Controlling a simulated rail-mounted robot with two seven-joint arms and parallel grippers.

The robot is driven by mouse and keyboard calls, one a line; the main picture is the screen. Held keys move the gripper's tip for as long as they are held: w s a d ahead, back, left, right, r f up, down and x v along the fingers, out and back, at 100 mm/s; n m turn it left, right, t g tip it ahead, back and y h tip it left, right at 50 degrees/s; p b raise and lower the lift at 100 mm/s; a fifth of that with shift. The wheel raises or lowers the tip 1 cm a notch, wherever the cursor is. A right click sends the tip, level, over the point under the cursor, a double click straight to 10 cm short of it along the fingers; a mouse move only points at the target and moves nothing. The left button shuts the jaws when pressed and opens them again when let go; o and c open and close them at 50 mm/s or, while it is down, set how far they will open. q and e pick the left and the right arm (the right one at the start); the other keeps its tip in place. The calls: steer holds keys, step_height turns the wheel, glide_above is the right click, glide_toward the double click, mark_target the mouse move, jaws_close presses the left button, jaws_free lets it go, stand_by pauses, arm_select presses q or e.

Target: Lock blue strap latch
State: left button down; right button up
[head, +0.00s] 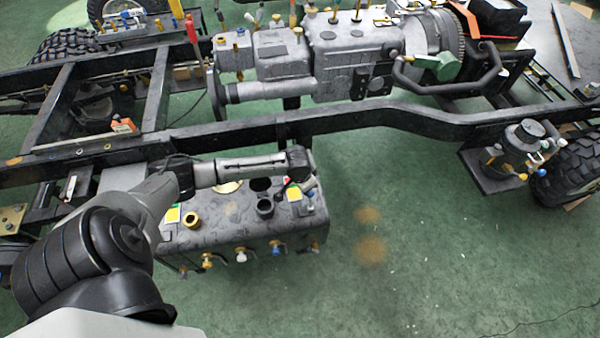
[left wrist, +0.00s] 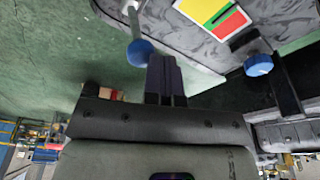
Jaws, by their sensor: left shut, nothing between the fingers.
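A grey tank (head: 235,222) hangs beside the chassis rail, with several coloured latch knobs along its front edge, one of them blue (head: 276,249). In the left wrist view, a lever with a blue ball end (left wrist: 140,51) stands out from the tank's side, just left of my left gripper (left wrist: 164,62). The gripper's fingers are shut and empty. They are close to the ball; I cannot tell whether they touch it. A second blue knob (left wrist: 258,65) is farther right. In the head view my left arm reaches over the tank's right end, and its fingertips are not clear. My right gripper is not in view.
The black chassis rail (head: 340,115) runs behind the tank and arm. The engine and gearbox (head: 340,60) lie beyond it. A canister (head: 520,148) and a wheel (head: 572,168) are at the right. Green floor in front and right of the tank is clear.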

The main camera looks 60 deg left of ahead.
arm_select(q)
steer(key=s+d+t+y+p, duration=0.2)
steer(key=d+y+p, duration=0.3)
steer(key=p, duration=0.4)
steer(key=shift+s+d+m+p, duration=0.3)
steer(key=shift+s+d, duration=0.05)
steer(key=shift+d, duration=0.55)
steer(key=shift+r+p, duration=0.8)
steer(key=shift+p, duration=0.2)
steer(key=shift+r, duration=0.1)
